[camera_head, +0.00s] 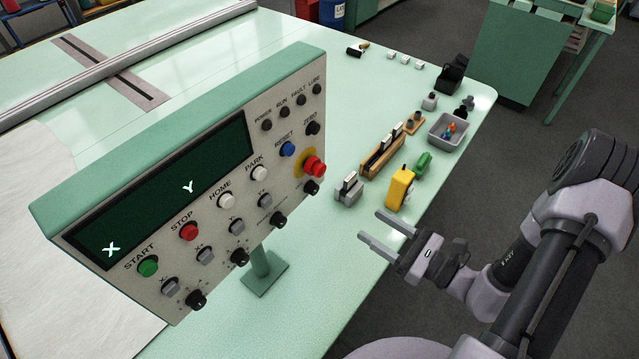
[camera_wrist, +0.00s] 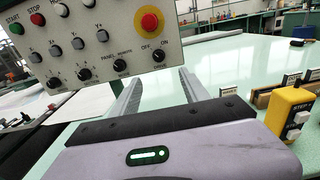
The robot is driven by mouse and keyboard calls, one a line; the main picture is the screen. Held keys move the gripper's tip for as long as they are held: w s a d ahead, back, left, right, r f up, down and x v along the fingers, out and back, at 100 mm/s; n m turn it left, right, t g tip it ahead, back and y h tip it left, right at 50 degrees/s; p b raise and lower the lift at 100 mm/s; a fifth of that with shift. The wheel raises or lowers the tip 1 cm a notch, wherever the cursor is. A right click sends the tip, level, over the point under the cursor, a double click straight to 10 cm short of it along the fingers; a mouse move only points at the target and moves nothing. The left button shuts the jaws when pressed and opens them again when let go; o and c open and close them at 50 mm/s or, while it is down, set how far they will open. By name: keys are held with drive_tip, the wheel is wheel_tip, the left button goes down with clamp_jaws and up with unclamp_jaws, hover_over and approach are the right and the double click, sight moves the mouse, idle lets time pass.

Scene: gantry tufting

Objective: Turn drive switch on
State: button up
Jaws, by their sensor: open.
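The drive switch (camera_wrist: 158,57) is a small black rotary knob marked OFF, ON and DRIVE at the lower right of the control panel in the wrist view. In the head view the drive switch (camera_head: 311,187) shows below the red emergency-stop button (camera_head: 314,167). Which way its pointer faces is too small to tell. My gripper (camera_head: 370,226) is open and empty, to the right of the panel and apart from it. In the wrist view the two fingers of my gripper (camera_wrist: 156,78) point toward the panel's lower right edge, just below the drive switch.
The control panel (camera_head: 290,75) stands on a post above the pale green table (camera_head: 330,320). Other knobs and buttons sit close to the switch. A yellow pendant (camera_head: 400,188), a wooden holder (camera_head: 381,158) and a grey tray (camera_head: 434,133) lie along the table's right side.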

sight(316, 191)
drive_tip(key=x, duration=1.6)
drive_tip(key=shift+s+a+b, duration=0.1)
drive_tip(key=shift+a+b, duration=0.2)
drive_tip(key=shift+c, duration=0.4)
clamp_jaws()
